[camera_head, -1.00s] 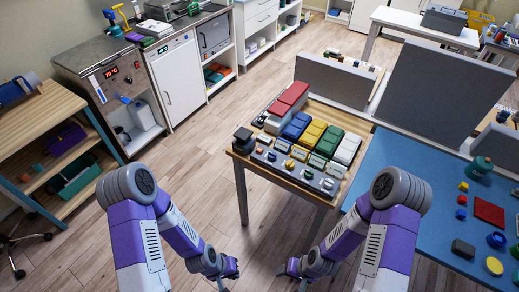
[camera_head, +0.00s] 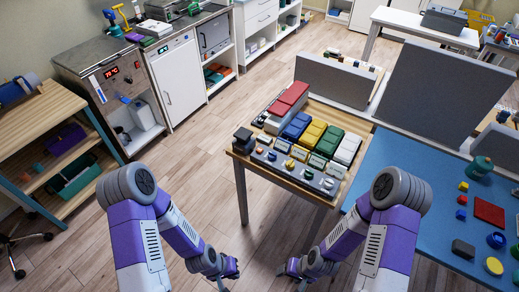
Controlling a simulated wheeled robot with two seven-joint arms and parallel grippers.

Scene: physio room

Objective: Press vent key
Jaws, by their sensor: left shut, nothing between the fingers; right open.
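I cannot tell which key is the vent key; no label is readable. A steel-fronted unit (camera_head: 108,92) stands at the left with a small red lit display (camera_head: 109,75) and small controls beside it. A dark strip with several small keys and knobs (camera_head: 297,172) lies along the front of the wooden table (camera_head: 285,180). My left gripper (camera_head: 229,273) is shut and empty, low in front of the table. My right gripper (camera_head: 286,270) is open and empty, to its right. Both are well apart from the unit and the strip.
Red, blue, yellow, green and white blocks (camera_head: 309,135) sit behind the strip. A blue table (camera_head: 400,165) with several coloured pieces is at the right. A wooden shelf (camera_head: 55,130) stands at the far left. Wood floor (camera_head: 200,180) is clear between the left furniture and the tables.

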